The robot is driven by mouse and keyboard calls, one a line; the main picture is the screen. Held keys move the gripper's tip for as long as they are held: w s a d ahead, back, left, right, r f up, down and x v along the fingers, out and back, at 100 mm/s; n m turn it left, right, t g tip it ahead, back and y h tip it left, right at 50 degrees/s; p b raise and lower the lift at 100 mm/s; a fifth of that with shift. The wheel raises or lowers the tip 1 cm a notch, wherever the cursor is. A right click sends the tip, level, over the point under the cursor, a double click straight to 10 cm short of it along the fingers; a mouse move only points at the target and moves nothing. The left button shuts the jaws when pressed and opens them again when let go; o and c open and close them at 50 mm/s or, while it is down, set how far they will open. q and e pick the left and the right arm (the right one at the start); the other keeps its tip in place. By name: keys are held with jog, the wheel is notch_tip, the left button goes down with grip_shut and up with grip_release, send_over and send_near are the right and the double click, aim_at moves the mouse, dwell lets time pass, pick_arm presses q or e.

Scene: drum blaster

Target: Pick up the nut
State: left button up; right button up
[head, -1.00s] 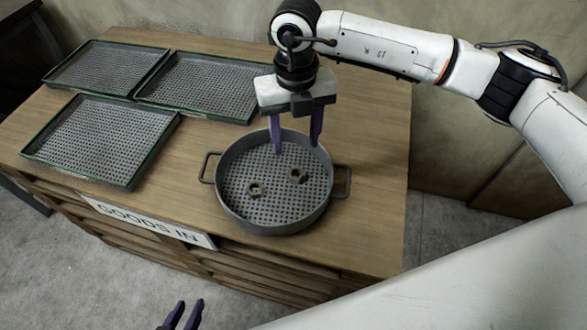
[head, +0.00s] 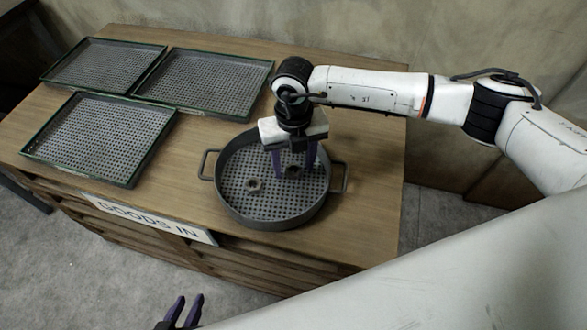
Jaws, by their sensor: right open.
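Two small nuts lie in a round grey perforated pan (head: 272,221) with two side handles. One nut (head: 253,185) lies left of centre in the pan, clear of the fingers. The other nut (head: 291,172) is partly hidden by my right gripper (head: 293,173). That gripper points down into the pan with its purple fingers apart, around or just above this nut; I cannot tell which. My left gripper (head: 183,310) shows only its purple fingertips at the bottom edge, apart and empty, away from the table.
Three green-rimmed mesh trays, at back left (head: 60,80), back middle (head: 205,117) and front left (head: 75,172), lie empty on the wooden table (head: 365,185). A "GOODS IN" sign (head: 150,220) is on its front. The table right of the pan is clear.

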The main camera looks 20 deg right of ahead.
jog(key=c, duration=1.2)
jog(key=shift+r, duration=0.1)
